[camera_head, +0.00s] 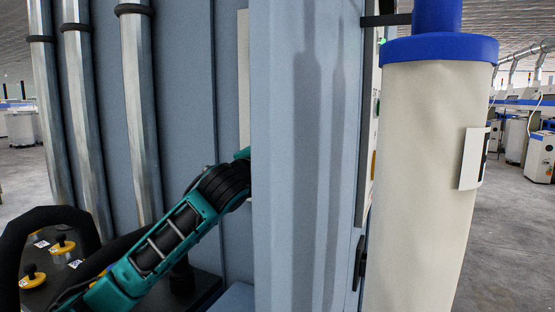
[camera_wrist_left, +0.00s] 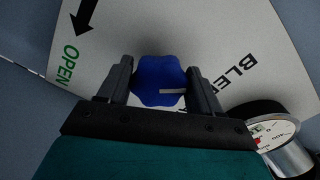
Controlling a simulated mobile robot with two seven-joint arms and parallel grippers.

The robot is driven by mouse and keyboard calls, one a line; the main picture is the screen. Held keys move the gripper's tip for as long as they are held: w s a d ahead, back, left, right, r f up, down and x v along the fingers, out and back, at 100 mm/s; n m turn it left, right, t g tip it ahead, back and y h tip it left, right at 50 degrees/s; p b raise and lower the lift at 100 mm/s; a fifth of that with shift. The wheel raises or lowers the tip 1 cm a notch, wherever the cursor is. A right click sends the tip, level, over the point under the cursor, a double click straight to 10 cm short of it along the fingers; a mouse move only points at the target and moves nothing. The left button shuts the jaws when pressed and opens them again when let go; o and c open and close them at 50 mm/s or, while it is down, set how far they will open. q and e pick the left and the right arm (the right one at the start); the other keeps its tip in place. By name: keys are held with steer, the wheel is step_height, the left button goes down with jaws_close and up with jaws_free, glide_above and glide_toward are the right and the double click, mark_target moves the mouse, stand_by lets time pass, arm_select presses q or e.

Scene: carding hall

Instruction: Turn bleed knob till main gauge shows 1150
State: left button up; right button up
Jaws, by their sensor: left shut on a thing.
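The blue bleed knob (camera_wrist_left: 158,80), lobed with a pale mark on its face, sits on a light plate (camera_wrist_left: 215,40) lettered "OPEN" and "BLE..." with a black arrow. My left gripper (camera_wrist_left: 160,72) is shut on the knob, one finger on each side. A round gauge (camera_wrist_left: 272,134) with a white face and metal rim shows at the lower right of the wrist view. It is partly hidden by my gripper, and I cannot read its value. In the head view my left arm reaches behind a blue-grey panel, which hides the gripper and knob. My right gripper is not in view.
The blue-grey panel edge (camera_head: 300,150) stands close beside my left arm. A cream cylinder (camera_head: 425,170) with a blue cap is at right. Metal pipes (camera_head: 140,110) run upright at left. Open floor (camera_head: 510,240) lies at far right.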

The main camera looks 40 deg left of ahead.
arm_select(q)
steer(key=n, duration=0.3)
steer(key=shift+n, duration=0.4)
steer(key=n, duration=0.4)
steer(key=shift+d+f+n, duration=0.1)
steer(key=shift+n, duration=0.3)
steer(key=o, duration=1)
steer(key=b+v, duration=0.8)
steer(key=v, duration=0.5)
